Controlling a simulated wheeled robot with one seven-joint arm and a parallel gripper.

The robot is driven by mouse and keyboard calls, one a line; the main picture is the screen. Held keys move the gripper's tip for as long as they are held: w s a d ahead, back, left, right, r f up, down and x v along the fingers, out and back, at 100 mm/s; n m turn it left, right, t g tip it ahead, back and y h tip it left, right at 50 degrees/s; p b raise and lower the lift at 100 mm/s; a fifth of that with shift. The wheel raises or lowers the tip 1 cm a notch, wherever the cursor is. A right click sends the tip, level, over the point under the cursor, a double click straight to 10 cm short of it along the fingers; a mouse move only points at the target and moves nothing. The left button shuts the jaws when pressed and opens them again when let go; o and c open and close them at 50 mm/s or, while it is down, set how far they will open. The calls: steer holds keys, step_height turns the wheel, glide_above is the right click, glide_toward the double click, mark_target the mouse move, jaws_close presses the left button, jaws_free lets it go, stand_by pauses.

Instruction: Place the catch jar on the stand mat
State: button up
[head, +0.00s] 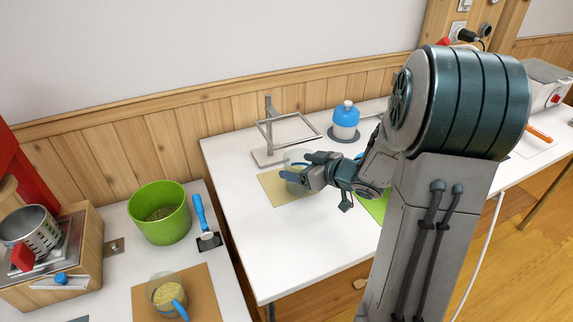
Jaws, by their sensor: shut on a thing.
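My gripper (299,168) is shut on a clear jar, which I take to be the catch jar (292,160). The jar is mostly hidden behind the fingers, with a bit of blue showing near them. Jar and gripper are over or on a tan mat (272,186), in front of a metal stand with a square frame (268,125). I take this mat to be the stand mat. I cannot tell whether the jar touches it. A green mat (377,208) shows partly behind my arm.
A blue and white bottle (345,118) stands on a dark round base right of the stand. On the left counter are a green bucket (160,218), a blue-handled tool (201,215) and a jar of yellow grains (165,295) on a brown mat. The front of the white table (262,250) is clear.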

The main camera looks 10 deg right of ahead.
mark_target(289, 163)
steer(key=shift+w+a, duration=0.55)
steer(key=shift+w, duration=0.3)
steer(key=shift+w+a, duration=0.8)
steer(key=shift+w, duration=0.35)
steer(key=shift+w+f+b, duration=0.1)
steer(key=shift+f+b, duration=0.45)
steer(key=shift+f, duration=0.15)
steer(key=shift+f, duration=0.1)
steer(key=shift+f, duration=0.15)
steer(key=o, duration=1.2)
